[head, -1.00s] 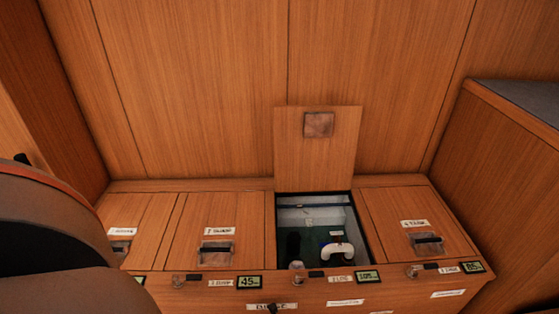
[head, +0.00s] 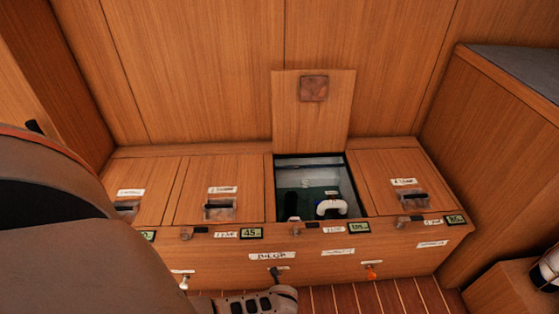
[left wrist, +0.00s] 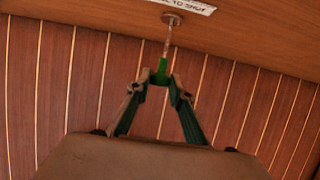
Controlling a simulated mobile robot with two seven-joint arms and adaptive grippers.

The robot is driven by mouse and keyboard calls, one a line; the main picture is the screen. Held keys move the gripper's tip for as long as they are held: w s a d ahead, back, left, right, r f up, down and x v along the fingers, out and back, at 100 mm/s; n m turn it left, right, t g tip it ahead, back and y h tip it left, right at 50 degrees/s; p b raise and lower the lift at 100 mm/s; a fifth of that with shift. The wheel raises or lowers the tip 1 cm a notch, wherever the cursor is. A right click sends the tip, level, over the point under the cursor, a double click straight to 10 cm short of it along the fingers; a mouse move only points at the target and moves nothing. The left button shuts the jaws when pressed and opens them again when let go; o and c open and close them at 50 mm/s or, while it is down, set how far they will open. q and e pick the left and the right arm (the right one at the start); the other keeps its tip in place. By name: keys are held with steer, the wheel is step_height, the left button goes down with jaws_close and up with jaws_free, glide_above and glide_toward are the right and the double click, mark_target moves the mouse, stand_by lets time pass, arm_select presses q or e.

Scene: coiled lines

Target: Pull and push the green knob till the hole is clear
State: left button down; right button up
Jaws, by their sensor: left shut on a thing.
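The green knob (left wrist: 161,72) is on the end of a thin metal rod in the left wrist view. The rod runs to a round mount on the wooden front panel. My left gripper (left wrist: 158,83) is shut on the knob, one finger on each side. In the head view, part of my left wrist shows at the bottom, below the "BILGE" label; the knob's green part cannot be made out there. The hole (head: 350,205) is an open compartment in the bench top with its lid raised. A white bent pipe (head: 331,207) stands in its dark, greenish inside. My right gripper is not in view.
The raised lid (head: 313,120) stands against the back wall. Closed lids with recessed handles lie on both sides. An orange knob (head: 371,270) and a white knob (head: 183,283) are on the bench front. The striped floor (head: 405,295) is clear at the front.

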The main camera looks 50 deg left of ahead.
arm_select(q)
steer(key=c, duration=1.8)
jaws_free()
steer(key=shift+f, duration=0.1)
steer(key=shift+r, duration=5.05)
